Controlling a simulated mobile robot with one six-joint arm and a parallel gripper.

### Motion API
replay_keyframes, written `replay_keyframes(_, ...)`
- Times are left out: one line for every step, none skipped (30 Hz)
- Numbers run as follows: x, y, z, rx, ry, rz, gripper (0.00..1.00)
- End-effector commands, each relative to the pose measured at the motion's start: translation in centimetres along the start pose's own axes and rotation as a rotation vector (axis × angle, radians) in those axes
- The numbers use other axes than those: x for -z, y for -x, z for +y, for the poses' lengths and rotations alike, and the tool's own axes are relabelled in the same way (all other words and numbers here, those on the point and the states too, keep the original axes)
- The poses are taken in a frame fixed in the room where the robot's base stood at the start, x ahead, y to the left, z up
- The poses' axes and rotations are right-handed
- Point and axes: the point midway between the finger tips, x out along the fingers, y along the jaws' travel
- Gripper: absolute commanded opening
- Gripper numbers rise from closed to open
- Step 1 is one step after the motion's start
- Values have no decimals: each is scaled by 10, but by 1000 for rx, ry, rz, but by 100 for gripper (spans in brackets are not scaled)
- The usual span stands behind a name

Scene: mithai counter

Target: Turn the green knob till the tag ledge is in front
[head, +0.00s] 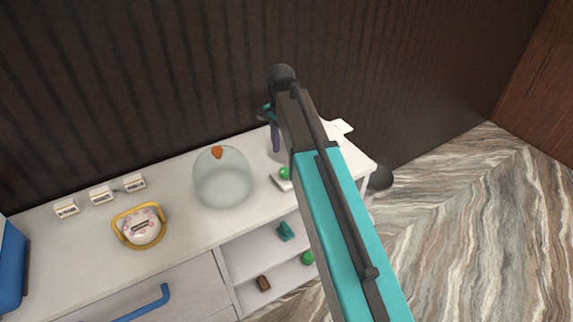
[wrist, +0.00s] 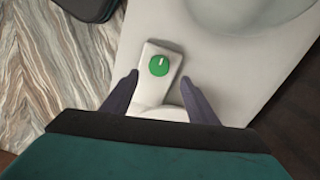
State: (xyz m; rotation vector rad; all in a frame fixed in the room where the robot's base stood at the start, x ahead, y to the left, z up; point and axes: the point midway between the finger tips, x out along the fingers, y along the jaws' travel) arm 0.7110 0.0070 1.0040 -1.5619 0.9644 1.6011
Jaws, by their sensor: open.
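The green knob (wrist: 158,66) sits on a small white base (wrist: 157,88) in the wrist view, with a pale mark on its top face. In the head view the green knob (head: 285,173) shows just left of my arm, near the counter's right end. My gripper (wrist: 158,77) is open, its two dark purple fingers apart on either side of the base, and nothing is held. In the head view one finger of my gripper (head: 275,137) shows above the counter, behind the knob. I cannot make out a tag ledge for certain; my arm hides part of the counter there.
A clear glass dome (head: 222,180) with an orange top stands left of the knob. A round patterned box with a yellow handle (head: 121,228) and several small white label blocks (head: 101,194) lie farther left. Open shelves (head: 262,250) below hold small items. A dark wall stands behind.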

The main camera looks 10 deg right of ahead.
Motion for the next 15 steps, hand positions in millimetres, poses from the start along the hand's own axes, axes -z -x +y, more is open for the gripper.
replay_keyframes(0,-5,1,-2,0,-1,53)
replay_keyframes(0,-8,1,-2,0,-1,53)
replay_keyframes(-1,-12,1,-2,0,-1,53)
replay_keyframes(-1,-15,1,-2,0,-1,53)
replay_keyframes(-1,-18,1,-2,0,-1,53)
replay_keyframes(-1,-22,1,-2,0,-1,53)
replay_keyframes(-1,-25,1,-2,0,-1,53)
replay_keyframes(-1,-28,1,-2,0,-1,53)
replay_keyframes(-1,-32,1,-2,0,-1,53)
replay_keyframes(-1,-35,1,-2,0,-1,53)
replay_keyframes(-1,-38,1,-2,0,-1,53)
replay_keyframes(-1,-42,1,-2,1,-1,53)
replay_keyframes(-1,-45,1,-2,1,-1,53)
replay_keyframes(-1,-48,1,-2,1,-1,53)
replay_keyframes(-1,-52,0,-2,1,-1,53)
